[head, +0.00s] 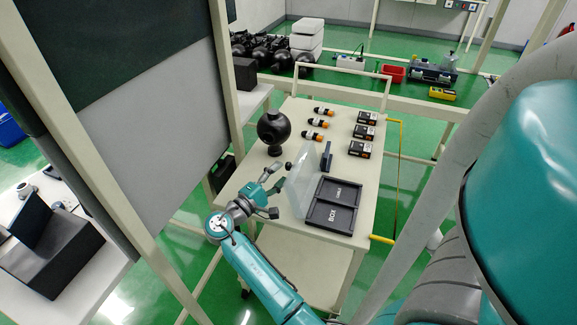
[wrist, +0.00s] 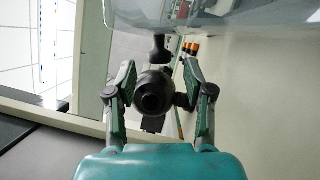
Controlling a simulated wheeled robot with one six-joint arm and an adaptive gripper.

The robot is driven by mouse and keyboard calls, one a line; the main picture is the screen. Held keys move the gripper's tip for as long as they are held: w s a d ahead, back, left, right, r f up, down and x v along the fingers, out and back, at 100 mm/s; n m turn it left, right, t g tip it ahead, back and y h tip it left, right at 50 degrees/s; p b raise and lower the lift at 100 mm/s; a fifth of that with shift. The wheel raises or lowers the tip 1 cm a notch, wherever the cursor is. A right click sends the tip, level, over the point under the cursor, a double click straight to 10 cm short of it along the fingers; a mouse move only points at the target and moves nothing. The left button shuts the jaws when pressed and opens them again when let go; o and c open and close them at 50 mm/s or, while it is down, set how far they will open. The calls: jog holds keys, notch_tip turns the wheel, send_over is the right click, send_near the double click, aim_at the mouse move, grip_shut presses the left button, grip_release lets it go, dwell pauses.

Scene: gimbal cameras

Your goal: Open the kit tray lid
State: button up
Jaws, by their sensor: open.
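The kit tray (head: 331,216) is a black tray with compartments, one marked BOX, near the front of the cream table. Its clear lid (head: 302,187) stands raised, roughly upright, along the tray's left side, so the compartments are uncovered. A small black knob (head: 288,165) sticks out from the lid's left face. My gripper (head: 273,190) is open and empty, just left of the lid. In the wrist view its fingers (wrist: 160,68) are spread, with the lid (wrist: 228,22) across the top and the dark knob (wrist: 159,48) ahead between them. I see no contact with the lid.
A black round-headed object (head: 273,131) stands on the table behind my gripper. A dark upright block (head: 327,157) is just behind the tray. Several orange-and-black bottles (head: 317,123) and black boxes (head: 364,132) are farther back. A frame post (head: 225,70) rises left of the table.

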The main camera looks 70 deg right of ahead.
aim_at(288, 166)
jog(key=shift+x, duration=2.3)
grip_shut()
